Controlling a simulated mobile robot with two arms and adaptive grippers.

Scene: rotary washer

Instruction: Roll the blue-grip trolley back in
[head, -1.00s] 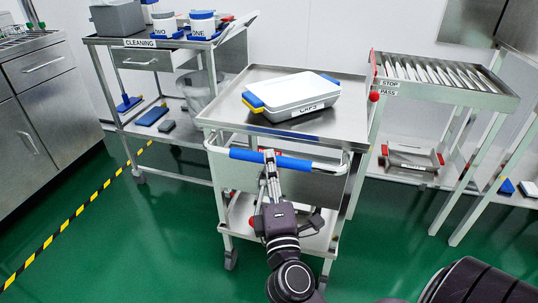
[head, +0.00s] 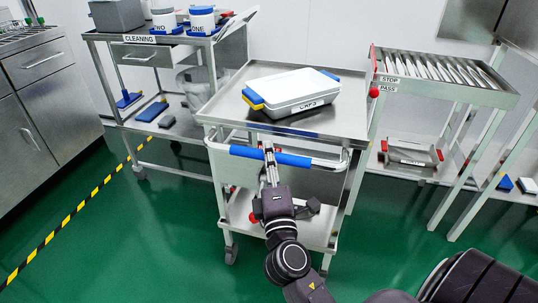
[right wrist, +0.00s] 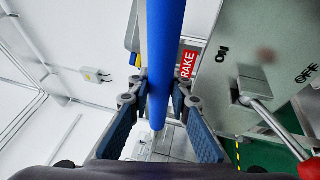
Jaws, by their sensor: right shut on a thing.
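The steel trolley (head: 345,118) stands in the middle of the head view, with a blue grip (head: 244,152) on its front push bar. A white box labelled CAPS (head: 291,96), with blue and yellow ends, lies on its top. My right gripper (head: 269,153) is shut on the blue grip near its middle. In the right wrist view, the blue grip (right wrist: 166,50) runs between the two finger pads of my right gripper (right wrist: 160,105). A red BRAKE label (right wrist: 187,64) and a lever (right wrist: 275,122) beside ON and OFF marks show there too. My left gripper is not in view.
The cleaning cart (head: 180,39) stands close on the left of the trolley. A roller stand (head: 445,85) marked STOP and PASS is close on the right. Green floor (head: 170,235) is clear in front; a yellow-black line (head: 80,208) crosses it.

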